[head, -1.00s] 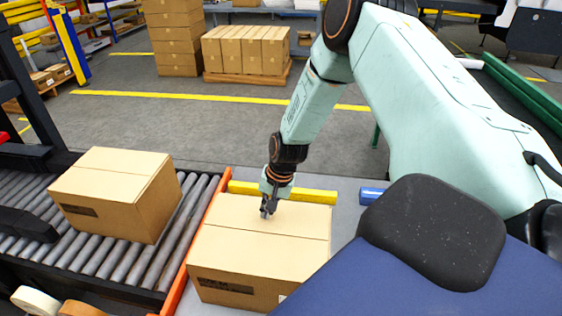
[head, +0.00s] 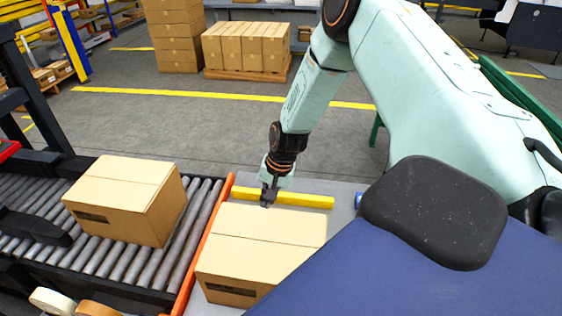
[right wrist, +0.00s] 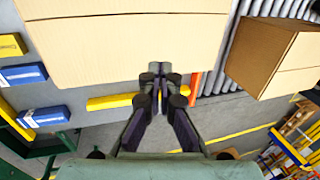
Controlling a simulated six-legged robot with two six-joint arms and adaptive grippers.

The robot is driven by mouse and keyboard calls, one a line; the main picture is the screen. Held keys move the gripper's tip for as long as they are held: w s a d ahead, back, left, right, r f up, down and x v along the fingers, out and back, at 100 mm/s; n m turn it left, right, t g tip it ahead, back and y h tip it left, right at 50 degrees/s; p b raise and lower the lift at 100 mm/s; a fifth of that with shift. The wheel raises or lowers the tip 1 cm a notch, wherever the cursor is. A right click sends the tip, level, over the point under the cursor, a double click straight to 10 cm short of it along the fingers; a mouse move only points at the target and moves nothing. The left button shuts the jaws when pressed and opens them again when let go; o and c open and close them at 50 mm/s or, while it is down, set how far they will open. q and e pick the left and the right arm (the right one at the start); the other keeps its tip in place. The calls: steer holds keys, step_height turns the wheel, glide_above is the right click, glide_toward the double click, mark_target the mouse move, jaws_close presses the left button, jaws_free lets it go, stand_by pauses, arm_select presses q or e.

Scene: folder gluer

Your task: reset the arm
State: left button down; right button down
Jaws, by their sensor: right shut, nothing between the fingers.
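My right arm reaches in from the upper right in the head view. Its gripper (head: 267,198) points down near the back edge of a closed cardboard box (head: 262,240) on the grey table. In the right wrist view the two fingers of the gripper (right wrist: 154,72) are together and empty, close to the edge of the box (right wrist: 125,45). I cannot tell whether the fingertips touch the box. My left gripper is not in view.
A second box (head: 125,200) sits on the roller conveyor (head: 195,225) to the left. An orange rail (head: 205,250) divides conveyor and table. A yellow block (head: 300,200) lies behind the near box. Tape rolls (head: 50,300) stand at lower left. Open floor lies beyond.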

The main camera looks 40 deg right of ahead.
steer(key=shift+f, duration=0.15)
stand_by(0.3)
steer(key=s+a+f+n, duration=0.1)
steer(key=s+a+f, duration=0.1)
steer(key=s+a, duration=0.1)
steer(key=s+a+f+n, duration=0.1)
steer(key=s+a+f, duration=0.1)
steer(key=s, duration=0.3)
steer(key=s+a+f+n+g, duration=0.1)
steer(key=s+a+f+n, duration=0.1)
steer(key=s+a, duration=0.2)
steer(key=shift+h, duration=0.4)
steer(key=s+a+r+n+g+h, duration=0.1)
steer(key=s+a+n, duration=0.2)
steer(key=s, duration=0.7)
steer(key=s+a+n, duration=0.2)
steer(key=s+n, duration=0.1)
steer(key=s, duration=0.6)
step_height(320, 180, down, 23)
steer(key=w+b, duration=0.1)
steer(key=b, duration=2.2)
